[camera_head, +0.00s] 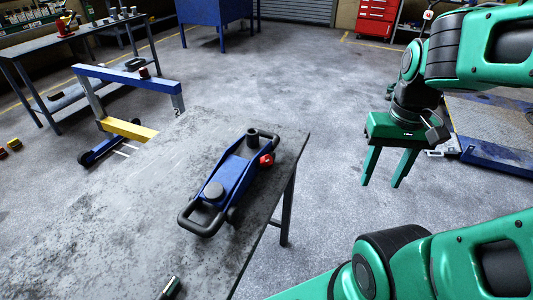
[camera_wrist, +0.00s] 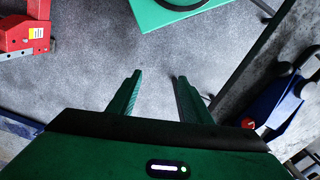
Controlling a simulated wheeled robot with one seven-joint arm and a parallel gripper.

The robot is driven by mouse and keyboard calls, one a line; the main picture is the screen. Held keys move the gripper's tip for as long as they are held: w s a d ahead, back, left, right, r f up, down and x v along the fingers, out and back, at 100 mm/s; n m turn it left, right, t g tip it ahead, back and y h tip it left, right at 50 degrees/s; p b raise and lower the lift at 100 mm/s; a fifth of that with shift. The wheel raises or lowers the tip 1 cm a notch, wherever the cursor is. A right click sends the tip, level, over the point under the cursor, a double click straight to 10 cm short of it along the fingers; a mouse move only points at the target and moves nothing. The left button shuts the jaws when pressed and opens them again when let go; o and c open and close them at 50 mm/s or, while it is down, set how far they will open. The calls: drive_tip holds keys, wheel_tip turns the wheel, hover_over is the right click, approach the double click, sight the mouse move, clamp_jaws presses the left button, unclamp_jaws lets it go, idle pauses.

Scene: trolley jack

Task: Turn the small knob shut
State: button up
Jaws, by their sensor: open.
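A blue trolley jack (camera_head: 233,175) lies on the worn grey table (camera_head: 120,200), near its right edge. It has a black handle loop at the near end and a round dark pad. A small red knob (camera_head: 267,160) sticks out on its right side, toward the table edge. In the wrist view the jack (camera_wrist: 285,100) is at the right, with the red knob (camera_wrist: 248,123) on its near left side. My gripper (camera_head: 383,184) is open and empty, pointing down over the floor, right of the table and well apart from the jack. My gripper's fingers (camera_wrist: 156,80) also show in the wrist view.
A blue and yellow frame (camera_head: 125,100) stands on the floor behind the table. A blue platform (camera_head: 490,130) lies at the right. A red tool cabinet (camera_head: 376,22) stands at the back. Open floor lies between the table and my gripper.

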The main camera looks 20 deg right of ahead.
drive_tip(key=w+a+r+n+h, duration=0.1)
drive_tip(key=w+a+n, duration=0.25)
drive_tip(key=w, duration=0.25)
drive_tip(key=w+a+r+n, duration=0.2)
drive_tip(key=w+n, duration=0.2)
drive_tip(key=w, duration=0.2)
drive_tip(key=n+t, duration=0.1)
drive_tip(key=n, duration=0.7)
approach(268, 158)
drive_tip(key=f, duration=0.8)
drive_tip(key=shift+w+d+f, duration=0.25)
drive_tip(key=shift+w+d, duration=0.15)
drive_tip(key=shift+c, duration=0.6)
drive_tip(key=c, duration=0.9)
